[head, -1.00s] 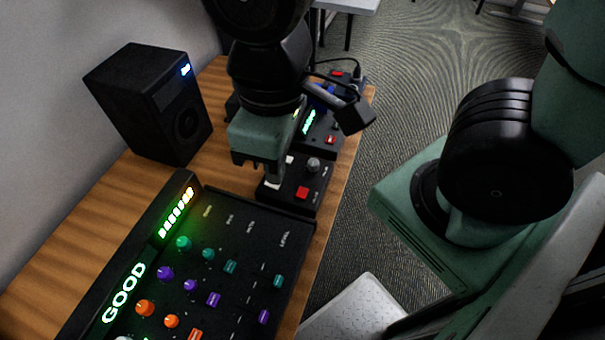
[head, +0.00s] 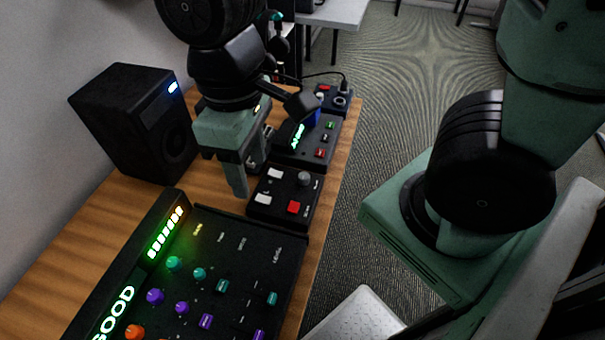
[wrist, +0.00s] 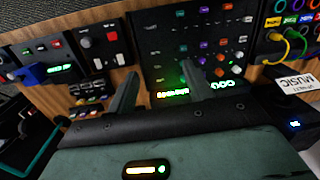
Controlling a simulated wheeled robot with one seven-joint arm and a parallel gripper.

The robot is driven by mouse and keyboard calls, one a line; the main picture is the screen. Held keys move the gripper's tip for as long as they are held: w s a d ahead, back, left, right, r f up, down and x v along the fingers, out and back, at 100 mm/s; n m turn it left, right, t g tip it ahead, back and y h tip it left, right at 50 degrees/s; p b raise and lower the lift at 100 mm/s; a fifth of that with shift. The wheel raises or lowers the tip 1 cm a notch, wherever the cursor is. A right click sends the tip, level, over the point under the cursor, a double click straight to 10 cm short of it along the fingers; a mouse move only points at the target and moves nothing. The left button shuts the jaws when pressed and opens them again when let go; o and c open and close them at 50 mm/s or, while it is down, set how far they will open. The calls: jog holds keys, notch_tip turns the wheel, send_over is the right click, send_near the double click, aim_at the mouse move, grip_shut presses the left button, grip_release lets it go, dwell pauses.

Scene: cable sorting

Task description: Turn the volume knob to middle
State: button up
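A grey knob (head: 305,178) stands on a small black box (head: 285,217) that also carries a red button (head: 293,207) and two white buttons. The knob (wrist: 85,42) also shows at the upper left in the wrist view. Its label is too small to read. My gripper (head: 245,172) is open and empty, left of the box and apart from the knob in the head view. Both fingers (wrist: 161,88) show spread in the wrist view, with nothing between them. A mixer panel (head: 262,258) with coloured knobs and a lit "GOOD" display lies nearer the camera.
A black speaker (head: 135,125) stands at the left by the wall. Another black box (head: 309,139) with a green display and several buttons is behind the knob's box. In the wrist view, coloured cables (wrist: 290,40) are plugged in at the right. The wooden table (head: 62,245) is bare at left.

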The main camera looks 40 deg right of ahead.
jog(key=w+d+f+g+h+b, duration=0.1)
jog(key=w+d+f, duration=0.25)
jog(key=w, duration=0.25)
jog(key=w+d+f+g+b, duration=0.1)
jog(key=w+d+f, duration=0.25)
jog(key=w, duration=0.25)
jog(key=g+h, duration=0.1)
jog(key=h, duration=0.1)
send_near(304, 176)
jog(key=shift+m, duration=0.4)
jog(key=p+x, duration=0.1)
jog(key=x, duration=0.7)
jog(key=shift+f, duration=0.3)
jog(key=shift+c, duration=0.3)
jog(key=c, duration=0.9)
